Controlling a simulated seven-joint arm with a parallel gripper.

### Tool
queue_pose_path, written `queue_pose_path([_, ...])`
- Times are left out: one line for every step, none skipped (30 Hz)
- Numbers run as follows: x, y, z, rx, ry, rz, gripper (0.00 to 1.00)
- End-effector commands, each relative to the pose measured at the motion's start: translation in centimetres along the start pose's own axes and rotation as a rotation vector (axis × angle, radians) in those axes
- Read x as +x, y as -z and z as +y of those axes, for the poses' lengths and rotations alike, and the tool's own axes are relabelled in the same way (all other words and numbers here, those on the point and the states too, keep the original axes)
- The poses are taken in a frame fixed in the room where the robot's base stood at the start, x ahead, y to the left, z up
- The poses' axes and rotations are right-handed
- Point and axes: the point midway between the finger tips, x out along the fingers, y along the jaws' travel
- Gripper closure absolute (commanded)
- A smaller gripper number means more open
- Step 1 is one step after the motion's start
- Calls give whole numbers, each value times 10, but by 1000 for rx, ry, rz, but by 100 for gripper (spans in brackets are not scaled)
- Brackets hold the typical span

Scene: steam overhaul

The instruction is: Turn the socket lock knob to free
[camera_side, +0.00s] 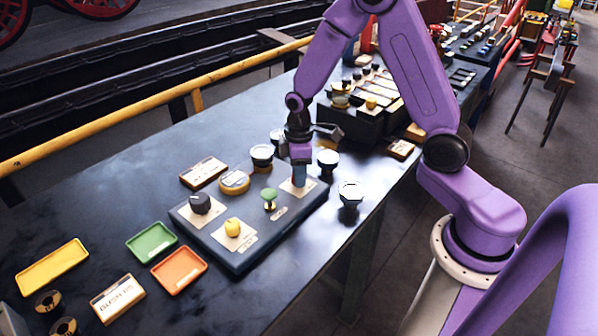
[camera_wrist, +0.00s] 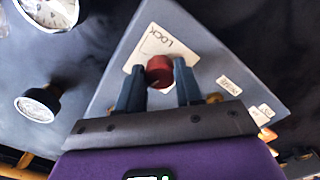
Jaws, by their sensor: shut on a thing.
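The red lock knob (camera_wrist: 159,71) sits on a pale plate (camera_wrist: 153,41) marked LOCK, near one corner of the blue-grey panel (camera_wrist: 215,58). In the wrist view my gripper (camera_wrist: 160,82) has its two dark blue fingers on either side of the knob, shut on it. In the side view my gripper (camera_side: 299,180) points down at the right end of the panel (camera_side: 256,249) and hides the knob. The knob's pointing direction is not clear.
The panel also carries a black knob (camera_side: 200,203), a yellow knob (camera_side: 233,228) and a green button (camera_side: 270,194). Gauges (camera_side: 327,160) (camera_side: 350,193) stand close around my gripper. Orange (camera_side: 179,270), green (camera_side: 151,242) and yellow (camera_side: 52,266) trays lie at left.

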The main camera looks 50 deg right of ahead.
Motion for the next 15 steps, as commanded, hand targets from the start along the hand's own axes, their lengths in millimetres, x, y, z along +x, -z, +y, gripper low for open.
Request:
queue_pose_path([-1, 2, 0, -40, -2, 4, 95])
queue_pose_path([-1, 2, 0, -63, -2, 4, 95])
queue_pose_path([-1, 2, 0, -92, -2, 4, 95])
queue_pose_path([-1, 1, 0, -112, -2, 4, 95])
queue_pose_path([-1, 1, 1, -132, -2, 4, 95])
queue_pose_path([-1, 1, 1, -157, -2, 4, 95])
queue_pose_path([-1, 1, 1, -173, -3, 4, 95])
queue_pose_path([-1, 1, 1, -190, -3, 4, 95])
queue_pose_path([-1, 1, 1, -210, -3, 4, 95])
queue_pose_path([-1, 1, 1, -223, -3, 4, 95])
queue_pose_path([-1, 1, 1, -236, -3, 4, 95])
queue_pose_path([-1, 2, 1, -251, -3, 4, 95])
queue_pose_path([-1, 2, 1, -261, -3, 4, 95])
queue_pose_path([-1, 2, 1, -271, -3, 4, 95])
queue_pose_path([-1, 2, 1, -281, -3, 4, 95])
